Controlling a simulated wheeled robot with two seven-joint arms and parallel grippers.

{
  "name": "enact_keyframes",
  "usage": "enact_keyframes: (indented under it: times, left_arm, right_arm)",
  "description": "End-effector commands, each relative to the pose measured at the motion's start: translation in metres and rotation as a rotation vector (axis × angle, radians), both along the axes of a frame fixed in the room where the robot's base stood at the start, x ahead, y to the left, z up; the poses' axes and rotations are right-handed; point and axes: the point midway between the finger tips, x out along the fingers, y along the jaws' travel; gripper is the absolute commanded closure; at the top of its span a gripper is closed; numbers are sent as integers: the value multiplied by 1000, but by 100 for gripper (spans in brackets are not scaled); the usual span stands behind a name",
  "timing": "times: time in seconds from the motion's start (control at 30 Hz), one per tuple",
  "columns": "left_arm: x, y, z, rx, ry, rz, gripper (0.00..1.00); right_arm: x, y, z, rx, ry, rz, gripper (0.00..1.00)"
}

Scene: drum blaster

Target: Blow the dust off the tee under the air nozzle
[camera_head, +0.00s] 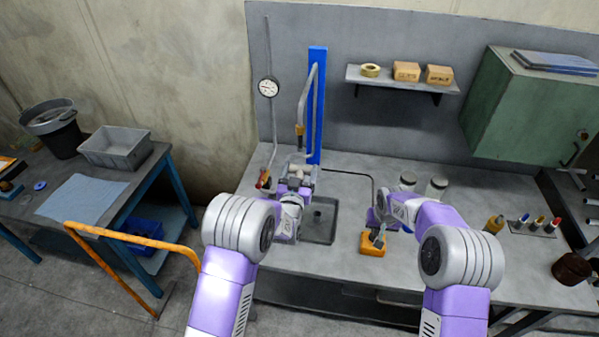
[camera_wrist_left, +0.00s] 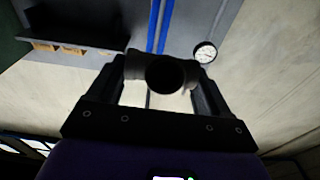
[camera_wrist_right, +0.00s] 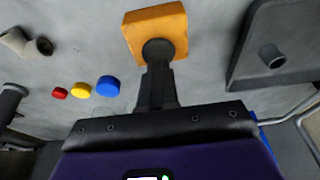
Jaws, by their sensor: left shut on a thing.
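My left gripper (camera_head: 294,184) is shut on the tee (camera_head: 297,172), a pale pipe fitting. The tee is below the air nozzle (camera_head: 299,130), at the end of a grey hose in front of the blue post. In the left wrist view the tee (camera_wrist_left: 165,72) sits between both fingers with one dark round opening facing the camera. Dust on it cannot be made out. My right gripper (camera_wrist_right: 158,85) has its fingers together, with the tips at the black button (camera_wrist_right: 157,50) of an orange box (camera_wrist_right: 172,25). Whether they press it cannot be told.
A grey tray (camera_head: 320,232) with a short post lies between the arms. A gauge (camera_head: 268,87) hangs on the back panel. A side table with a grey bin (camera_head: 115,147) and an orange rail (camera_head: 130,238) are left.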

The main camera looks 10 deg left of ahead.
Motion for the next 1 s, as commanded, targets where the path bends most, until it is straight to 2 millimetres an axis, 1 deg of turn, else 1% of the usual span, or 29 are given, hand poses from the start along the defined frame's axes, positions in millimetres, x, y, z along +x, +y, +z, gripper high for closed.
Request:
enact_keyframes:
  times: [0.33, 1.0]
  left_arm:
    - [0, 0, 1, 0, -3, 0, 64]
    - [0, 0, 1, 0, -3, 0, 64]
  right_arm:
    - [0, 0, -1, 0, 0, 0, 100]
    - [0, 0, -14, 0, 0, 0, 100]
